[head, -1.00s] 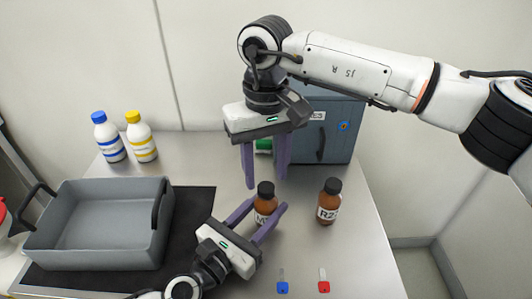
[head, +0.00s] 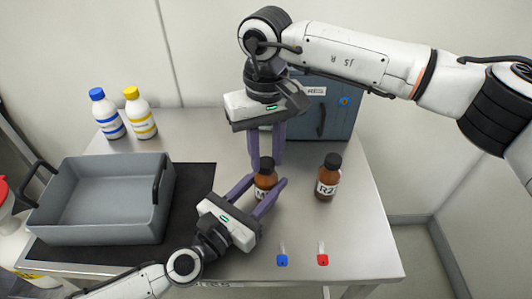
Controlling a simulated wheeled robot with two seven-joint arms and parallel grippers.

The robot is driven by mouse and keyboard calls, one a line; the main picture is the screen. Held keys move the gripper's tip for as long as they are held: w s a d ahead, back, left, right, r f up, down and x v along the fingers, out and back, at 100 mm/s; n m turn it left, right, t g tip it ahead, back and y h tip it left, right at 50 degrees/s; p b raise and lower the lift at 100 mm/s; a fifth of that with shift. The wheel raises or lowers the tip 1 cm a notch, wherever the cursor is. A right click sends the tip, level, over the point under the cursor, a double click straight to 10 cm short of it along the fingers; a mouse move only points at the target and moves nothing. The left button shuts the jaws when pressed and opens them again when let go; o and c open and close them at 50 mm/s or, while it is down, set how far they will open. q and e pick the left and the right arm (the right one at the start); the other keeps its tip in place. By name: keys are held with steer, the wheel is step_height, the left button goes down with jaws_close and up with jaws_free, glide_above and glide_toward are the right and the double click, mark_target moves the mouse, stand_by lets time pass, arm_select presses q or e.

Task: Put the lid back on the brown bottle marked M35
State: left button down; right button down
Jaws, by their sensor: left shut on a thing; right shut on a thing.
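A brown bottle (head: 265,181) stands upright on the metal table in the middle of the head view; its white label is partly hidden, so I cannot read it all. My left gripper (head: 267,185) is shut on its body, one finger on each side. A black lid (head: 267,163) sits at the top of the bottle's neck. My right gripper (head: 267,160) points down from above and is shut on the lid, its purple fingers on either side. I cannot tell how tightly the lid sits.
A second brown bottle (head: 327,178) with a black lid, marked R2, stands close on the right. A grey bin (head: 98,213) lies on a black mat (head: 198,182) at left. A blue-grey cabinet (head: 342,117) stands behind.

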steer(key=m, duration=0.4)
steer(key=shift+m, duration=0.3)
steer(key=m, duration=1.2)
steer(key=shift+m, duration=0.4)
steer(key=m, duration=1)
steer(key=shift+f+m, duration=0.1)
steer(key=shift+m, duration=0.2)
steer(key=m, duration=1)
steer(key=shift+m, duration=0.3)
steer(key=m, duration=0.5)
steer(key=c, duration=1.3)
jaws_free()
steer(key=shift+c, duration=0.2)
